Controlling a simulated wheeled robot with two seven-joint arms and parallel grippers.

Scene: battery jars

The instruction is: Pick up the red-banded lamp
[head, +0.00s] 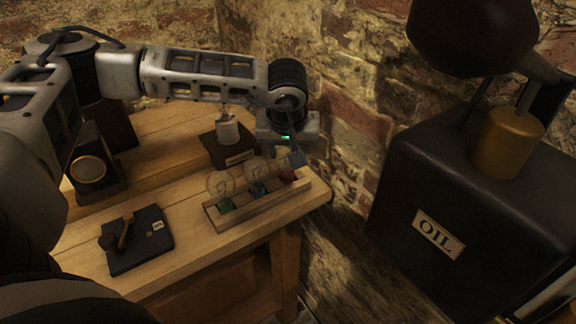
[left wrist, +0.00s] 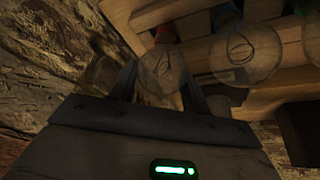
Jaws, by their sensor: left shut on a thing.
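The red-banded lamp (head: 287,174) is at the right end of a wooden rack (head: 262,206) on the bench. Its glass is mostly hidden by my left gripper (head: 297,158) in the head view. In the left wrist view the clear bulb of the red-banded lamp (left wrist: 161,68) shows between the two fingers of my left gripper (left wrist: 162,88), which is shut on it. Its red band is at the rack. I cannot tell whether its base is clear of the rack. My right gripper is not in view.
A blue-banded lamp (head: 256,187) and a green-banded lamp (head: 223,203) stand beside it in the rack. A dark block with a white piece (head: 227,130) stands behind. A black oil tank (head: 470,200) stands right, beyond the bench edge.

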